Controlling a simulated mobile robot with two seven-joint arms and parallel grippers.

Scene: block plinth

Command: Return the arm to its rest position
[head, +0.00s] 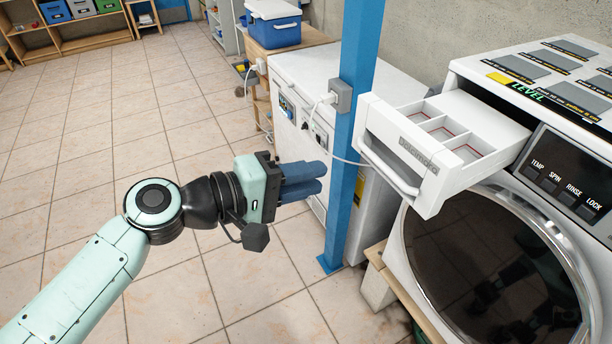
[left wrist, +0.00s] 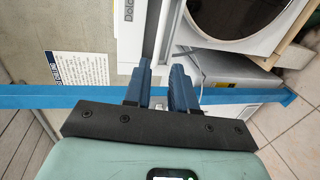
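My left arm reaches in from the lower left of the head view. Its gripper (head: 322,178) has blue fingers pointing right, toward the blue post and the washing machine. In the left wrist view the gripper (left wrist: 162,68) shows a gap between its two fingers, with nothing held. It is apart from the open white detergent drawer (head: 430,192), which sticks out of the washing machine and shows several empty-looking compartments. My right gripper is not in view.
A blue post (head: 357,90) stands just beyond the fingertips. The washing machine (head: 408,262) fills the right side. A white appliance (head: 318,72) stands behind the post, with a blue cooler box (head: 274,32) nearby. Tiled floor (head: 80,150) at the left is clear.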

